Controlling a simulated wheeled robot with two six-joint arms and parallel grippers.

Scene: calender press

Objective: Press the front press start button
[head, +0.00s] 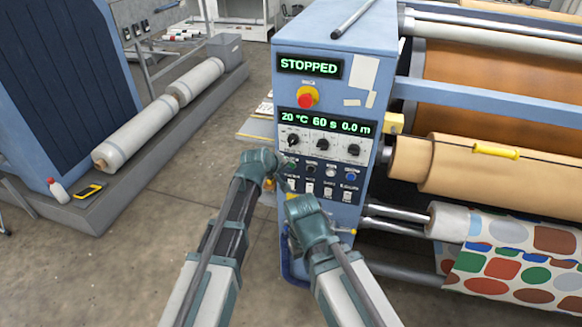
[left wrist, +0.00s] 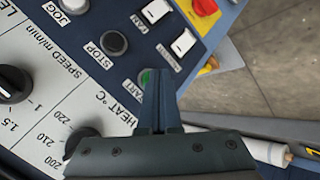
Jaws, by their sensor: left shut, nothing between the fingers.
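The blue press control panel (head: 325,75) stands in the head view, its upper display reading STOPPED (head: 309,67). The green start button (head: 292,165) sits at the left of the button row. In the left wrist view the green button (left wrist: 145,76) is partly hidden by the fingers, with part of its label showing. My left gripper (left wrist: 157,78) is shut and empty, its tips over or right beside that button; contact cannot be told. In the head view my left gripper (head: 277,175) is at the panel's left edge. My right gripper (head: 291,192) is low before the panel, its fingers not clear.
Next to the start button is a black stop button (left wrist: 113,43). Rocker switches (left wrist: 184,42) and a red knob (left wrist: 204,6) are close by. The large dials (head: 322,145) sit above the button row. Rollers with patterned cloth (head: 510,262) are at the right.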

